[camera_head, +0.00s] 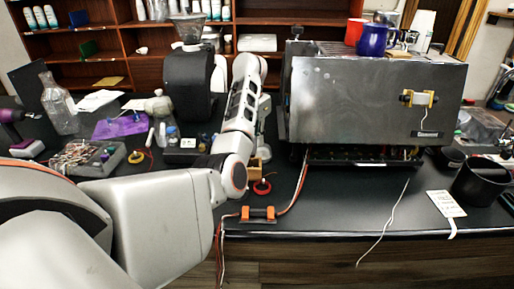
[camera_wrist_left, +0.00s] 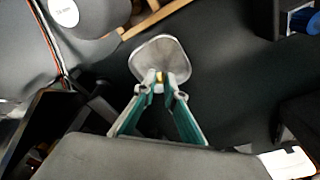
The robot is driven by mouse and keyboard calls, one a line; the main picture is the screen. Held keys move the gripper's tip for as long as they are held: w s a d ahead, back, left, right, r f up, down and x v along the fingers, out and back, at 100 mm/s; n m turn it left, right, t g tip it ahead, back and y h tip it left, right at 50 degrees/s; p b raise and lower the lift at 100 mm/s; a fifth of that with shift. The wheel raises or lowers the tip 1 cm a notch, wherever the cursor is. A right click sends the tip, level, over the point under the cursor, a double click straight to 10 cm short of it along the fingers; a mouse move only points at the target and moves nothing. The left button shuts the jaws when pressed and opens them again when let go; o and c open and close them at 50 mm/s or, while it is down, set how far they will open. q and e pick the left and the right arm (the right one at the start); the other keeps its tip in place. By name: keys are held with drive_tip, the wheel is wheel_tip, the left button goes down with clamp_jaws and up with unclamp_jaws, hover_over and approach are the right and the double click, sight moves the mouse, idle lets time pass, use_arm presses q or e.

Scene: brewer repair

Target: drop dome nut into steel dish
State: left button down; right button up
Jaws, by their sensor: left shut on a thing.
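My left gripper (camera_wrist_left: 160,84) shows in the left wrist view with its green fingers nearly together at the tips. It is shut on a small brass-coloured dome nut (camera_wrist_left: 159,76), mostly covered by the fingertips. The steel dish (camera_wrist_left: 160,48), a shallow light-grey dish with rounded corners, is beyond the fingertips, and the nut overlaps its near part in the picture. I cannot tell the height of the nut above it. In the head view my left forearm reaches over the bench and hides the fingertips and nut; I cannot make out the dish there. My right gripper is not in view.
The big steel brewer (camera_head: 370,100) stands right of my left wrist, with cups on top. A parts tray (camera_head: 128,158), a clear bottle (camera_head: 58,105) and a dark grinder (camera_head: 188,82) stand to the left. An orange clip (camera_head: 258,214) and wires lie near the front edge.

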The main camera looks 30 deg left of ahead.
use_arm(q)
drive_tip(key=shift+f, duration=1.95)
drive_tip(key=shift+f, duration=0.1)
drive_tip(key=c, duration=2.1)
unclamp_jaws()
